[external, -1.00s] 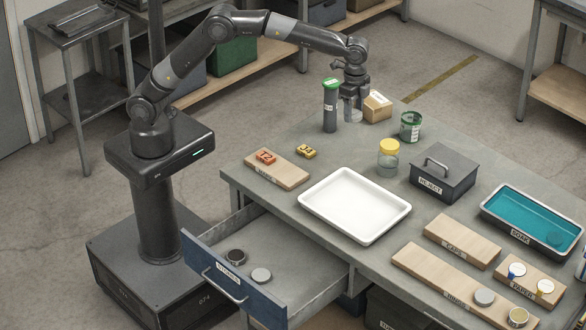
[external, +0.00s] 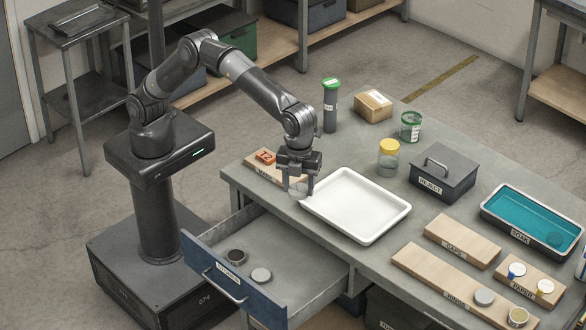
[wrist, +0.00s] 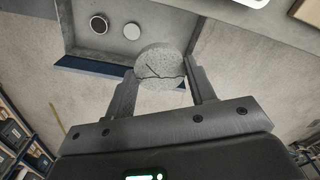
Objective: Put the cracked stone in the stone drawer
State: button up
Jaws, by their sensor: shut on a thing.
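My gripper (external: 298,190) is shut on the cracked stone (wrist: 160,67), a round grey disc with a dark jagged crack across it. In the external view it hangs near the table's left edge, by the left corner of the white tray. The stone drawer (external: 232,283), with a blue labelled front, is pulled open below and in front of the gripper.
The white tray (external: 385,232) lies right of the gripper. A green-capped tube (external: 330,108), a yellow-lidded jar (external: 388,160) and the reject box (external: 440,182) stand farther off. The drawer has bare floor around its discs.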

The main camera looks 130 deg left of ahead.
aim_at(280, 292)
jog(key=d+m, duration=0.3)
jog(key=d, duration=0.5)
jog(key=f, duration=3.3)
jog(key=shift+a, duration=0.2)
jog(key=shift+f, duration=0.15)
jog(key=o, duration=1)
